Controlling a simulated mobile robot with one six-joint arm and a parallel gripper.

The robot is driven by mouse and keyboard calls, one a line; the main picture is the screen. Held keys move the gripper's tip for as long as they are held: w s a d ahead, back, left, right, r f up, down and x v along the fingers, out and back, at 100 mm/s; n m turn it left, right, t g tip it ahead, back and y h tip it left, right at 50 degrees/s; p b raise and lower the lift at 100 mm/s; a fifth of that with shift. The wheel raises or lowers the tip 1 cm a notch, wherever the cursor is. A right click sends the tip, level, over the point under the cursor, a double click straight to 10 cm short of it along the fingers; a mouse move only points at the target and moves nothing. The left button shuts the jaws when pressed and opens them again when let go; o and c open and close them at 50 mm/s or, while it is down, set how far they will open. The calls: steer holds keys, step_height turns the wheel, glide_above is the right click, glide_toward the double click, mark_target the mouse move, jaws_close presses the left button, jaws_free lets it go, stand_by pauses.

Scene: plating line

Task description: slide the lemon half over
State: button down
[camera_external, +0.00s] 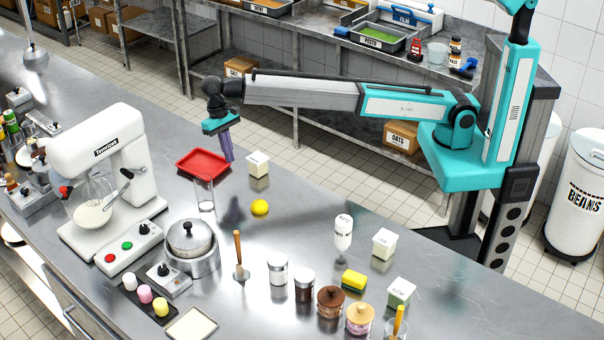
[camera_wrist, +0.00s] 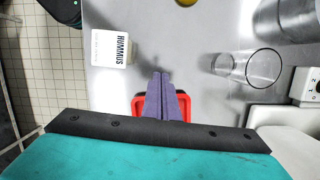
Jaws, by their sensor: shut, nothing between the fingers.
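The lemon half (camera_external: 260,207) is a small yellow round thing on the steel counter, right of the clear glass and in front of the white tub. In the wrist view the lemon half (camera_wrist: 187,2) shows only as a sliver at the top edge. My gripper (camera_external: 229,160) points down above the counter near the red tray, behind and left of the lemon half and apart from it. In the wrist view my gripper's purple fingers (camera_wrist: 161,76) are together with nothing between them, and the red tray shows behind them.
The red tray (camera_external: 187,169) lies at the counter's back edge. A clear glass (camera_external: 204,193) stands left of the lemon half, and a white hummus tub (camera_external: 258,164) stands behind it. A wooden-handled tool (camera_external: 238,252) stands in front. Counter around the lemon half is bare.

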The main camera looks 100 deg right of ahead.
mark_target(259, 205)
steer(key=a+r+n, duration=0.1)
steer(key=a+r, duration=0.1)
steer(key=a, duration=0.6)
steer(key=shift+s+a, duration=0.35)
steer(key=shift+s, duration=0.05)
steer(key=shift+p, duration=0.3)
steer(key=p+x, duration=0.1)
steer(key=x, duration=0.2)
steer(key=p+x, duration=0.1)
steer(key=x, duration=0.2)
steer(key=p+x, duration=0.1)
steer(key=x, duration=0.2)
steer(key=shift+s+f, duration=0.3)
steer(key=shift+s, duration=0.05)
steer(key=shift+s+a+p, duration=0.75)
steer(key=shift+s+a, duration=0.3)
steer(key=shift+s+a+f, duration=0.1)
steer(key=shift+s+a, duration=0.2)
steer(key=shift+a, duration=0.1)
